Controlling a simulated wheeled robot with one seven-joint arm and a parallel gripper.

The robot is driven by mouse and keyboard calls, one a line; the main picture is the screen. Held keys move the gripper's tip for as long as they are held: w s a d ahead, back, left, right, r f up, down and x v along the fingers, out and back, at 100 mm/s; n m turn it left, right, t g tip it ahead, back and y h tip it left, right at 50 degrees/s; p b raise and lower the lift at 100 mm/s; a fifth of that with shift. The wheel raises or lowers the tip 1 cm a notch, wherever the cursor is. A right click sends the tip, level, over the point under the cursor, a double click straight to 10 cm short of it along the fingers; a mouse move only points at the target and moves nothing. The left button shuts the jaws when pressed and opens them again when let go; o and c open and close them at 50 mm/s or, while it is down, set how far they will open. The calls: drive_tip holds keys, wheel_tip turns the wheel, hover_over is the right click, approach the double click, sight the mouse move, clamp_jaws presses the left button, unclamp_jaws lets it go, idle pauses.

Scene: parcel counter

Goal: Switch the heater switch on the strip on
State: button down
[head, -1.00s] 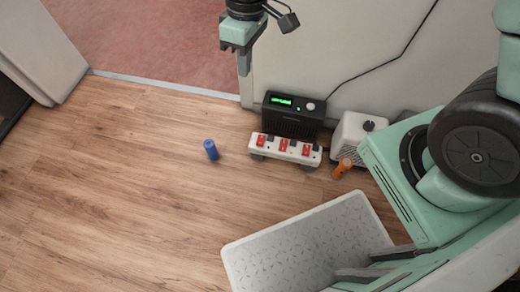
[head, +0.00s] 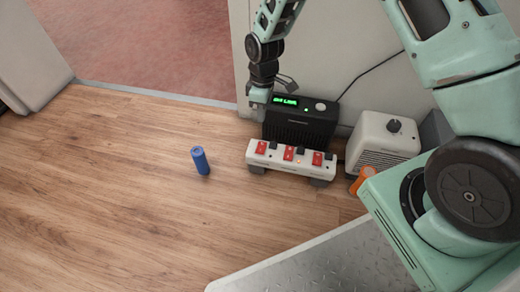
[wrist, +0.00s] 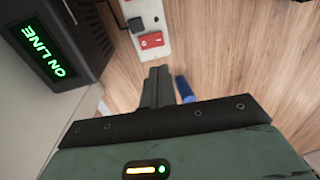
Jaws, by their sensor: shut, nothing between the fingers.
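The white power strip (head: 283,165) stands on the floor in front of a black box. It carries three red switches, left (head: 261,147), middle (head: 289,153) and right (head: 317,158), with black blocks beside them. A small orange light glows near the middle switch. I cannot read labels showing which is the heater's. My gripper (head: 257,104) is shut and empty, above and behind the strip's left end, apart from it. In the wrist view the closed fingers (wrist: 158,80) point towards the strip's end (wrist: 148,52), near its end red switch (wrist: 151,40).
The black box (head: 300,128) has a green "ON LINE" display and stands close beside my gripper. A white heater-like box (head: 383,140) with a dark knob is to the right. An orange cylinder (head: 362,180) is near it. A blue cylinder (head: 200,160) stands left on open wooden floor.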

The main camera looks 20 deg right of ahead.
sight(260, 151)
drive_tip(key=f+b, duration=0.3)
drive_tip(key=f, duration=0.1)
drive_tip(key=s+f+b, duration=0.1)
drive_tip(key=f+b, duration=0.2)
drive_tip(key=f, duration=0.2)
drive_tip(key=a+f+b, duration=0.1)
drive_tip(key=f+b, duration=0.3)
drive_tip(key=f, duration=0.1)
drive_tip(key=shift+s, duration=0.2)
drive_tip(key=shift+a+p, duration=0.1)
drive_tip(key=shift+p, duration=0.5)
drive_tip(key=shift+w+d+r+p, duration=0.25)
drive_tip(key=shift+w+d+p, duration=0.1)
drive_tip(key=shift+w+d, duration=0.15)
drive_tip(key=shift+r, duration=0.1)
